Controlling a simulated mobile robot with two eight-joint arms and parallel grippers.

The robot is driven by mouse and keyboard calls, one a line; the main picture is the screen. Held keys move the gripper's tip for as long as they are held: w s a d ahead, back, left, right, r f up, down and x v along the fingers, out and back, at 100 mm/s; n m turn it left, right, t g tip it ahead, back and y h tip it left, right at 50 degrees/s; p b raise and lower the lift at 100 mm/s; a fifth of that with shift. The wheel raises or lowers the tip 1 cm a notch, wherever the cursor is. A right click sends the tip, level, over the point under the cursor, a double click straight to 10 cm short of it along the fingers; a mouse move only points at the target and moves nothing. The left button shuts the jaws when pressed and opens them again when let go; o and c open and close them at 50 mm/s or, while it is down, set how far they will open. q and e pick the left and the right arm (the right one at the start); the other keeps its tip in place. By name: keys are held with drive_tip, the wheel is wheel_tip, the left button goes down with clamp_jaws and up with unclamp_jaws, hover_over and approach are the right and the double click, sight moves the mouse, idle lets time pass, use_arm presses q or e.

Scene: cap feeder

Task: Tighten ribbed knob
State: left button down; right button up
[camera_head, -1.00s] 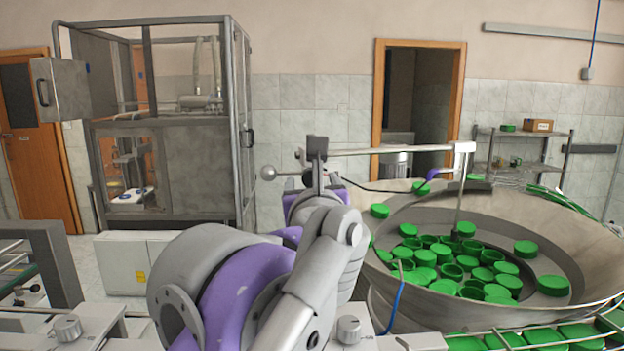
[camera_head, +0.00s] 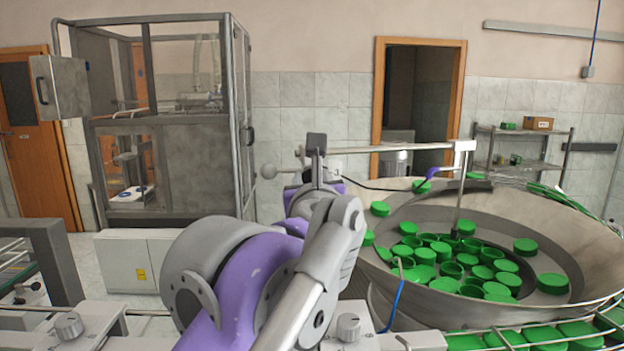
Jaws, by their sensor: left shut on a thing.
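My left arm rises from the bottom centre, and its gripper (camera_head: 316,186) is at the clamp post (camera_head: 316,146) at the left end of the horizontal bar. The gripper is shut on the ribbed knob at this post. The fingertips and most of the knob are hidden behind my wrist, so the knob's ribs and how far it is turned cannot be seen. My right gripper is not in view.
A steel bowl (camera_head: 598,258) with many green caps stands at the right, under the bar (camera_head: 395,149). Two grey dials (camera_head: 68,326) (camera_head: 348,327) sit at the front. A glazed cabinet (camera_head: 175,172) stands behind left.

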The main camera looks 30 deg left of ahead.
use_arm(q)
drive_tip(key=shift+m, duration=0.3)
drive_tip(key=m+b, duration=0.1)
drive_tip(key=m, duration=3.3)
drive_tip(key=shift+m, duration=0.3)
idle(0.3)
drive_tip(key=shift+c, duration=2.2)
unclamp_jaws()
